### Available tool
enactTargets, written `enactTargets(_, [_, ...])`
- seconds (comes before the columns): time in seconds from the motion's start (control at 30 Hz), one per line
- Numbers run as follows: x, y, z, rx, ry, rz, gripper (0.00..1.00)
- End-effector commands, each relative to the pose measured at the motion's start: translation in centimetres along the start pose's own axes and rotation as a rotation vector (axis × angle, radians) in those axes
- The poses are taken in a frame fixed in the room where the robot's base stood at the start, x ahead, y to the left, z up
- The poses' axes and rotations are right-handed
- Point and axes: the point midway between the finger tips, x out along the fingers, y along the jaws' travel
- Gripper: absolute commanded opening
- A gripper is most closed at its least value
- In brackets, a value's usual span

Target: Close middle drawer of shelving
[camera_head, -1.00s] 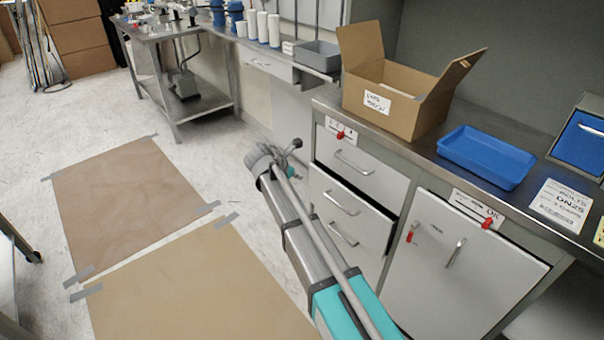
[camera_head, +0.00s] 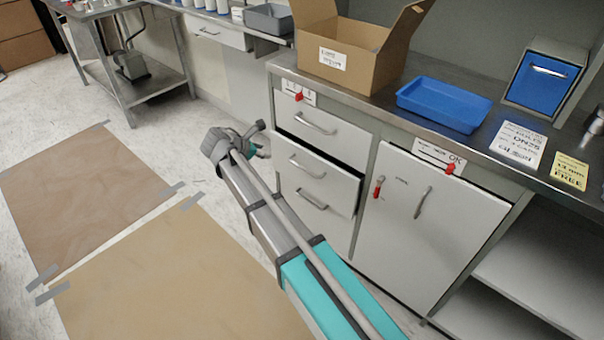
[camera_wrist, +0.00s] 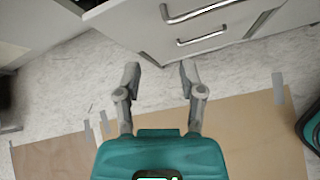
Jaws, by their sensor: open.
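The middle drawer (camera_head: 333,184) of the grey shelving is pulled partly out, with a dark gap above its front. The top drawer (camera_head: 345,142) and bottom drawer (camera_head: 330,222) look closed. My gripper (camera_head: 245,138) is at the end of my arm, left of the drawer fronts and apart from them. In the wrist view my gripper (camera_wrist: 161,72) has its two fingers spread, with only floor between them. The middle drawer (camera_wrist: 140,22) shows at the top of that view, ahead of the fingertips, with a bar handle (camera_wrist: 200,12). A lower handle (camera_wrist: 202,38) shows beneath it.
A cabinet door (camera_head: 430,240) with red tags is right of the drawers. The counter holds an open cardboard box (camera_head: 345,62), a blue tray (camera_head: 440,110) and a blue-fronted bin (camera_head: 545,80). A metal table (camera_head: 140,90) stands back left. Brown sheets (camera_head: 85,180) lie taped on open floor.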

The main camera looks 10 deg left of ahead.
Motion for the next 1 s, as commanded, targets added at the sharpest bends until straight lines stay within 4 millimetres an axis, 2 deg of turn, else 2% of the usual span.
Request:
enactTargets(0.03, [0.7,-1.1,-0.9,0.059,-0.021,0.007,0.51])
enactTargets(0.6, [2.3,-7.3,-3.5,0.795,-0.233,0.198,0.51])
enactTargets(0.8, [2.5,-9.2,-4.3,1.037,-0.271,0.304,0.51])
enactTargets(1.0, [2.5,-10.3,-4.6,1.194,-0.284,0.384,0.51])
